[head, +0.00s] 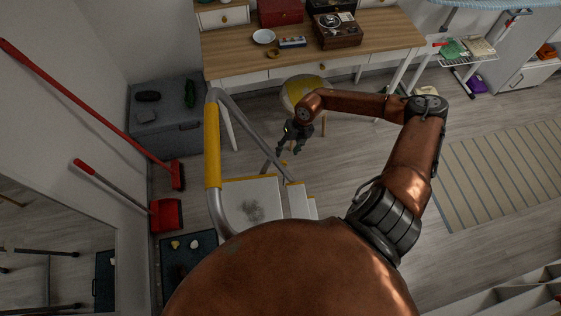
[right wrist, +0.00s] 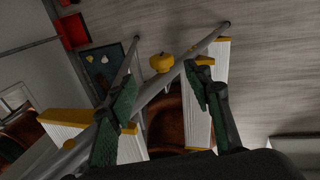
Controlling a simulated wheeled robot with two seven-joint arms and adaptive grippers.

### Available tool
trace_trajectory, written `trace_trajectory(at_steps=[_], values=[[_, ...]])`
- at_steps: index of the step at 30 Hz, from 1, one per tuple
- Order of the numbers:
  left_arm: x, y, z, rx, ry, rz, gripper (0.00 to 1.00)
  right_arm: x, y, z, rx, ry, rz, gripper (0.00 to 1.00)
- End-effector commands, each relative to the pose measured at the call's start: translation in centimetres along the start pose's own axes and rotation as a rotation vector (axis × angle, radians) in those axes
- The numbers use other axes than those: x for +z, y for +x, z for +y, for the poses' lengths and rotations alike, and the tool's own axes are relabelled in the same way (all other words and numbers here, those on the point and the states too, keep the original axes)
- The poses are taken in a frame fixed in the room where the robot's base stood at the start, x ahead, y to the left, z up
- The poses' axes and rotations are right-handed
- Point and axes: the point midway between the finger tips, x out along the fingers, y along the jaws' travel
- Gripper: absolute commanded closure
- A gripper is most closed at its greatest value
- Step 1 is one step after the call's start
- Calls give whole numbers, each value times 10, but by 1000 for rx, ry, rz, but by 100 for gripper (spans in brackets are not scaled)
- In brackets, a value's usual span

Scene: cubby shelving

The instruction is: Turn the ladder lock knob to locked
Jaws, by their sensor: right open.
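The step ladder (head: 245,202) has a grey tube frame, a yellow grip on its rail and a pale platform. Its small yellow lock knob (head: 284,163) sits by the frame, just beyond my right gripper (head: 289,151). In the right wrist view the knob (right wrist: 162,63) is a round yellow piece beside a diagonal grey tube. It appears between and ahead of the two green-padded fingers of my right gripper (right wrist: 162,74), which are spread and empty. I cannot tell the knob's lock position. My left gripper is not in view.
A wooden desk (head: 365,38) stands behind, with a stool (head: 300,90) in front of it. A grey storage box (head: 170,135), a red broom (head: 178,176) and a red dustpan (head: 165,216) are at left. A striped rug (head: 500,170) lies on open floor at right.

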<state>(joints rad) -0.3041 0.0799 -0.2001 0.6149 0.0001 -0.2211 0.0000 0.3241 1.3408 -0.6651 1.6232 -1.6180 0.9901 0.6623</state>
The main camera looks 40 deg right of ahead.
Motion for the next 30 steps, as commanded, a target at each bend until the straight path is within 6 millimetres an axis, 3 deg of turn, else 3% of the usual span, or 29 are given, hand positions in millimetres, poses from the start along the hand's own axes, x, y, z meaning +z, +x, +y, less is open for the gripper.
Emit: trace_trajectory(at_steps=[7, 18, 30], values=[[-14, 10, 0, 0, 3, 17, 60, -1, 22, -3, -2, 2, 5, 54], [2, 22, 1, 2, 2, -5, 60, -1, 76, -2, -1, 2, 5, 54], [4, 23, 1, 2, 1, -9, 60, -1, 86, -2, -1, 1, 4, 54]])
